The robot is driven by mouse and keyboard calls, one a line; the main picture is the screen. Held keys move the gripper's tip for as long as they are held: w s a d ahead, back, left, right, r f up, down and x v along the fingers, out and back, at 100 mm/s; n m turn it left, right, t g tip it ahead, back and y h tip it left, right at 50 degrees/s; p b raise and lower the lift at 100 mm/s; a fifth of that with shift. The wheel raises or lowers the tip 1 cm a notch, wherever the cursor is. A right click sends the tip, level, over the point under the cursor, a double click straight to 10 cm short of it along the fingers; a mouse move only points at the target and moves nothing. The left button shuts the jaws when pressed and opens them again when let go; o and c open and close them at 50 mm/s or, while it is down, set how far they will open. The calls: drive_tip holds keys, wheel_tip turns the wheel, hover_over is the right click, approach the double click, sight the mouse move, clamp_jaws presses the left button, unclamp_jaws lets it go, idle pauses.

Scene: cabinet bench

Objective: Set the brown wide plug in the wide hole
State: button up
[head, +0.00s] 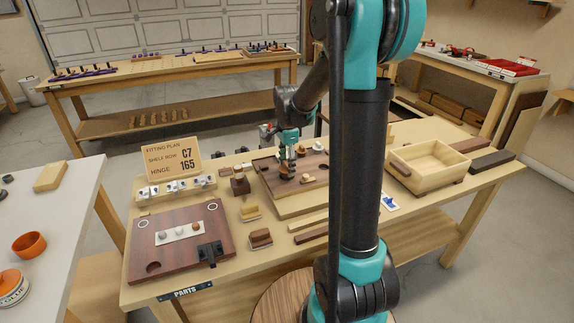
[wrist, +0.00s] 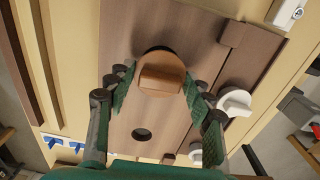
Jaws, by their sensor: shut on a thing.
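The brown wide plug (wrist: 163,76) is a round disc with a raised grip bar. My gripper (wrist: 160,93) is shut on it, one finger at each side; in the head view my gripper (head: 287,172) is low over the dark brown board (head: 268,168). A thin dark arc shows along the plug's far edge in the wrist view, over the board (wrist: 190,40). The plug covers most of what lies beneath, so I cannot tell whether it sits in the wide hole or just above it. A smaller round hole (wrist: 141,134) in the board is empty.
Two white knobbed plugs (wrist: 235,101) (wrist: 195,151) stand to the right in the wrist view. A pale open tray (head: 428,162) stands right of the board. A hinge panel (head: 178,245) and a sign (head: 171,157) are at the left. Loose blocks (head: 260,239) lie in front.

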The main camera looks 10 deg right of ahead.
drive_tip(key=shift+f, duration=1)
idle(0.8)
drive_tip(key=o, duration=0.9)
drive_tip(key=shift+o, duration=0.2)
drive_tip(key=o, duration=0.4)
drive_tip(key=shift+r, duration=3.75)
